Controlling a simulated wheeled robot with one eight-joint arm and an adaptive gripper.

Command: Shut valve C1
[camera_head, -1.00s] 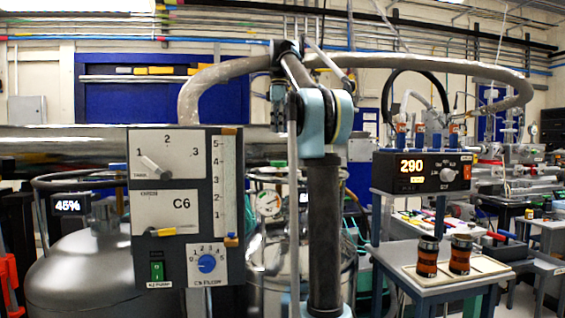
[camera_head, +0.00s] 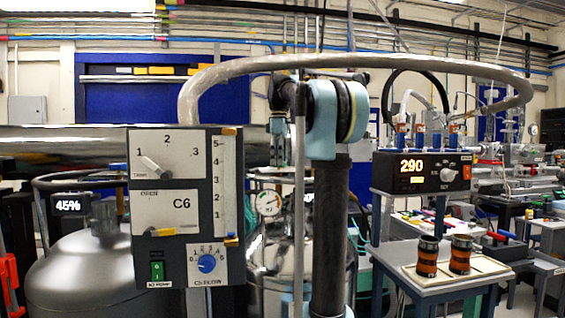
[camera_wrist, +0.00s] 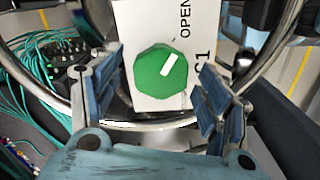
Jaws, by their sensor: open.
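Valve C1 is a green octagonal knob (camera_wrist: 160,73) with a white pointer bar, on a white plate (camera_wrist: 148,18) marked "OPEN" and "C1" in the wrist view. The bar slants up and to the right, toward the side with "OPEN". My gripper (camera_wrist: 161,82) is open and empty, its blue fingers on the left and right of the knob, with visible gaps. In the head view my gripper (camera_head: 279,150) points down above a steel dewar (camera_head: 275,265); the knob cannot be made out there.
A curved metal ring (camera_wrist: 150,124) runs around the plate, close to my fingers. Teal cables (camera_wrist: 45,85) lie at left. In the head view, a C6 control box (camera_head: 181,210) stands at left, a pressure gauge (camera_head: 267,203) near my gripper, and a "290" controller (camera_head: 420,172) at right.

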